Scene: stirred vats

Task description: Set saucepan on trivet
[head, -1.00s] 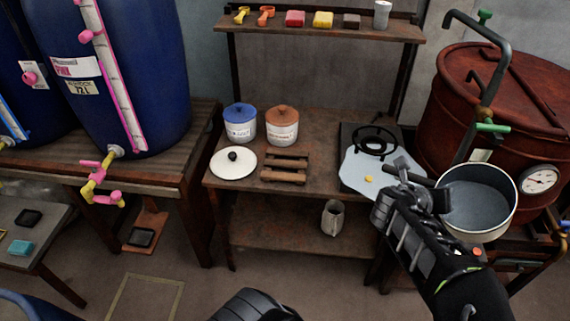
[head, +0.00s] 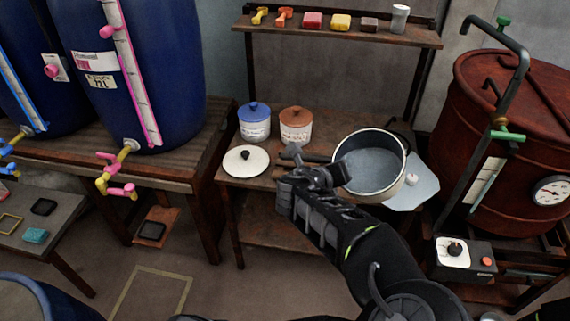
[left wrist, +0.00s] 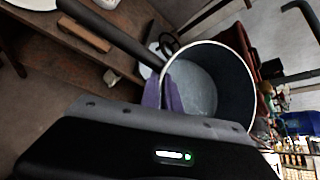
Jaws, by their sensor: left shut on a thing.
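My left gripper (head: 296,165) is shut on the saucepan's dark handle (left wrist: 115,38), left of the pan. The wooden slatted trivet lies on the bench between the white lid and the pan, mostly hidden behind my gripper in the head view; a slat of the trivet (left wrist: 84,35) shows in the left wrist view. My right gripper is out of view.
A white lid (head: 236,170) with a black knob lies left of the trivet. Blue-lidded (head: 254,127) and brown-lidded (head: 296,132) jars stand behind. A pale blue sheet (head: 422,190) shows right of the pan. A shelf (head: 330,30) runs above; a rusty drum (head: 480,90) stands right.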

